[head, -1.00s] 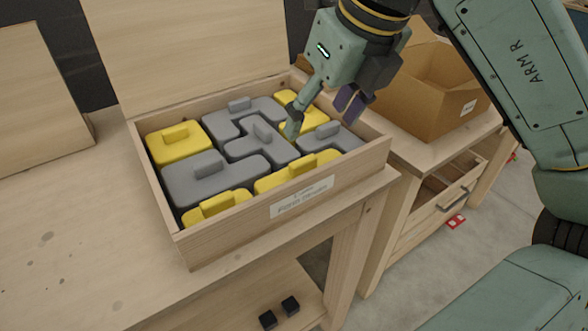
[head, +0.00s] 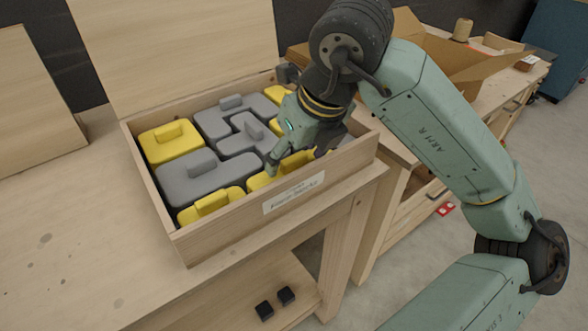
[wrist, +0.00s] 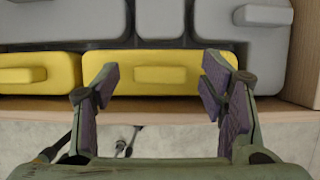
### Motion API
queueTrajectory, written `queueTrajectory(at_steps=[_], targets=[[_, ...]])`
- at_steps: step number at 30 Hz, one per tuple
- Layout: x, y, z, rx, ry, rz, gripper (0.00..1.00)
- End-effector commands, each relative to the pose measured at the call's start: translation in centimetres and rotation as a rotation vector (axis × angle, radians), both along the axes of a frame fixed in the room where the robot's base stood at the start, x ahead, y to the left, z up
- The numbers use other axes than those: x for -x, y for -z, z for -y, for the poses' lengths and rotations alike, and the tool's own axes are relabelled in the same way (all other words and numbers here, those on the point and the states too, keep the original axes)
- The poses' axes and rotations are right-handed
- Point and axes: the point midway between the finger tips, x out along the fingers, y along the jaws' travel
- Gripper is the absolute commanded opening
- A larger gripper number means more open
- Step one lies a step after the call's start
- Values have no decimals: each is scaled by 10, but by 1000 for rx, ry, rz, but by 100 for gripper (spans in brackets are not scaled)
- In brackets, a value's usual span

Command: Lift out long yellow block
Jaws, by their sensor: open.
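The long yellow block (head: 261,181) with a raised grip bar lies in the wooden box (head: 222,226), against its front wall. My gripper (head: 298,160) is over it and hides much of it in the head view. In the wrist view the block (wrist: 170,90) shows between the open fingers of my gripper (wrist: 160,75). One finger is on each side of the bar, with a gap to it on both sides. I cannot tell how far the fingertips are above the block.
Grey blocks (head: 205,180) lie packed behind and beside the long block. Another yellow block (head: 212,204) is at the front left corner, and one (head: 170,142) is at the back left. An open cardboard box (head: 440,50) stands on the bench to the right.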

Motion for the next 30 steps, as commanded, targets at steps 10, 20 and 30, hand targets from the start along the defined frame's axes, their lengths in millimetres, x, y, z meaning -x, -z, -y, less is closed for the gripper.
queueTrajectory(at_steps=[10, 20, 30], targets=[[0, 0, 0, 0, 0, 0, 50], [0, 0, 0, -1, 0, -1, 28], [0, 0, 0, 0, -1, 0, 10]])
